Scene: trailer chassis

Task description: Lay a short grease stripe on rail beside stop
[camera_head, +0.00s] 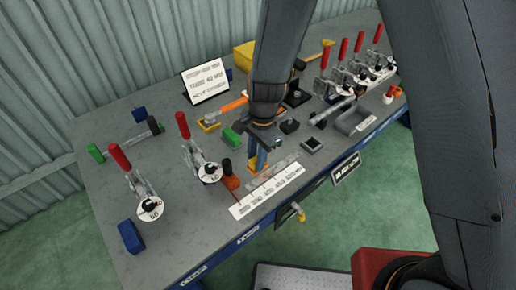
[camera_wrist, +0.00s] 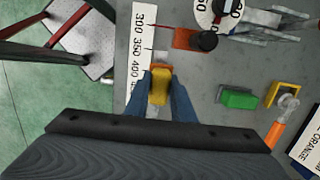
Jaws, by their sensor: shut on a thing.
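My gripper (camera_head: 258,163) is shut on a small yellow-orange piece (camera_wrist: 160,86), held between its blue fingers. In the wrist view the piece's tip lies at the edge of the white scale strip (camera_wrist: 142,40). An orange-red block with a black knob (camera_wrist: 183,39), which looks like the stop, is just ahead of the fingers, apart from them. In the head view this block (camera_head: 231,183) stands left of my gripper, behind the scale strip (camera_head: 266,191). A pale grey strip, perhaps the rail (camera_head: 284,166), lies right of my gripper. I see no clear grease stripe. Contact below the piece is unclear.
Red-handled clamps with round dials (camera_head: 210,172) stand left of my gripper, and several more at the back right. A green block (camera_head: 231,136), a sign (camera_head: 206,81) and a blue block (camera_head: 130,236) are on the grey table (camera_head: 110,250). Its front edge is close.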

